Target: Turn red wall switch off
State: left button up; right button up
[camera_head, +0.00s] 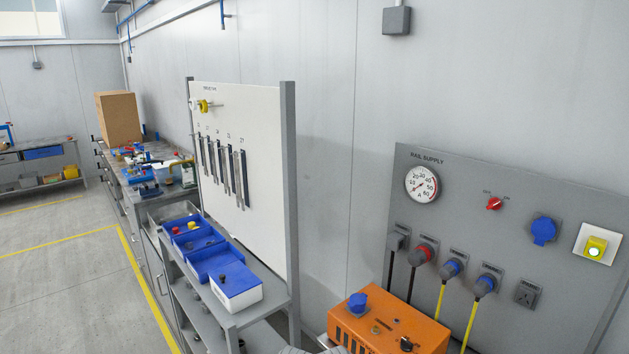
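The red wall switch (494,203) is a small red rotary knob on the grey panel marked RAIL SUPPLY (460,180), on the wall at the right. Small lettering sits above the knob, too small to read surely. The knob looks slightly slanted, but I cannot tell its exact setting. Nothing touches it and nothing hides it. Neither of my grippers shows in the head view.
The panel also carries a round gauge (422,184), a blue socket (543,231), a lit yellow button (595,247) and several plugs with hanging cables. An orange box (395,325) stands below it. A shelf with blue bins (212,262) and a white tool board (240,120) stand left.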

aim_at(494, 203)
jog(key=z, duration=1.1)
